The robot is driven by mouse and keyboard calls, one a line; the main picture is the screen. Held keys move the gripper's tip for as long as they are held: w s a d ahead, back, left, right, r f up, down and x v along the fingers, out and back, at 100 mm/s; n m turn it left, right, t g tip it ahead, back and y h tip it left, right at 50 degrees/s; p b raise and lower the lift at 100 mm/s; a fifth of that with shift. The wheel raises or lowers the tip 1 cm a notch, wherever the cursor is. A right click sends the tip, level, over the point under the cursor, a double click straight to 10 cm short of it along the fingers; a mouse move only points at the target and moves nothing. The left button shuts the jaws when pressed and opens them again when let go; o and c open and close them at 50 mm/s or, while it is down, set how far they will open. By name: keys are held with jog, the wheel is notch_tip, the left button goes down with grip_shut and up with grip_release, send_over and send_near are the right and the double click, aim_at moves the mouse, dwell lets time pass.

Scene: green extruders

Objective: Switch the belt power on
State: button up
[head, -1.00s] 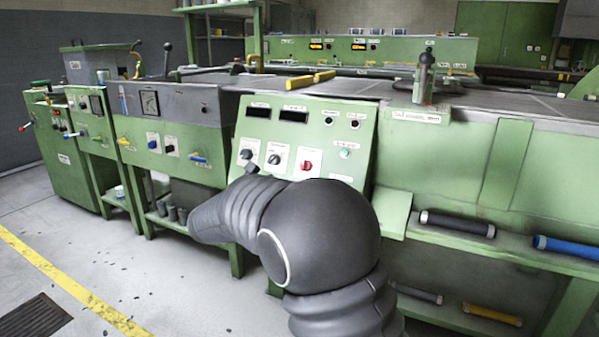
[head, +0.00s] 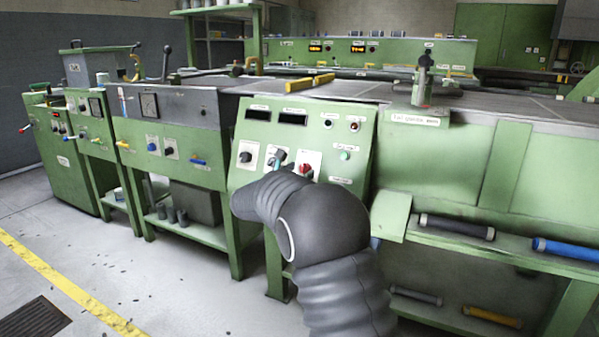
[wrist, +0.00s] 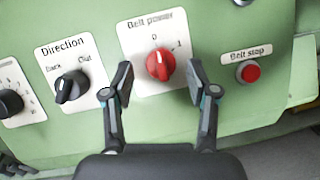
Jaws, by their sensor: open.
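The belt power switch is a red rotary knob (wrist: 160,63) on a white plate marked "Belt power", 0 and 1, in the wrist view. Its pale mark appears to point up toward 0. In the head view the knob (head: 305,170) shows just above my arm. My gripper (wrist: 160,80) is open, with one finger to the left of the knob and one to the right. There are gaps between fingers and knob, and the knob is not gripped. How far the fingertips are from the panel is hard to tell. In the head view my arm hides most of the gripper.
A black Direction knob (wrist: 71,87) sits left of the belt power plate. A red belt stop button (wrist: 249,73) sits to the right. The green sloped panel (head: 357,120) carries dark displays and indicators. A small green ledge (head: 390,216) juts out right of my arm.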

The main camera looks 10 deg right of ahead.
jog(key=shift+w+d, duration=0.3)
grip_shut()
jog(key=shift+m, duration=0.3)
jog(key=shift+w+a+m+g+h+b, duration=0.15)
jog(key=shift+m+g+h+b, duration=0.35)
jog(key=shift+m, duration=0.6)
jog(key=m+g, duration=0.1)
jog(key=m, duration=0.3)
jog(key=shift+r+g, duration=0.15)
jog(key=shift+g, duration=0.25)
jog(key=m+g, duration=0.1)
jog(key=m, duration=0.3)
jog(key=m+g+p, duration=0.1)
jog(key=m, duration=0.2)
jog(key=shift+w+a+r+g, duration=0.1)
jog(key=shift+w+r+g, duration=0.1)
jog(key=shift+r+g, duration=0.1)
jog(key=shift+y, duration=0.3)
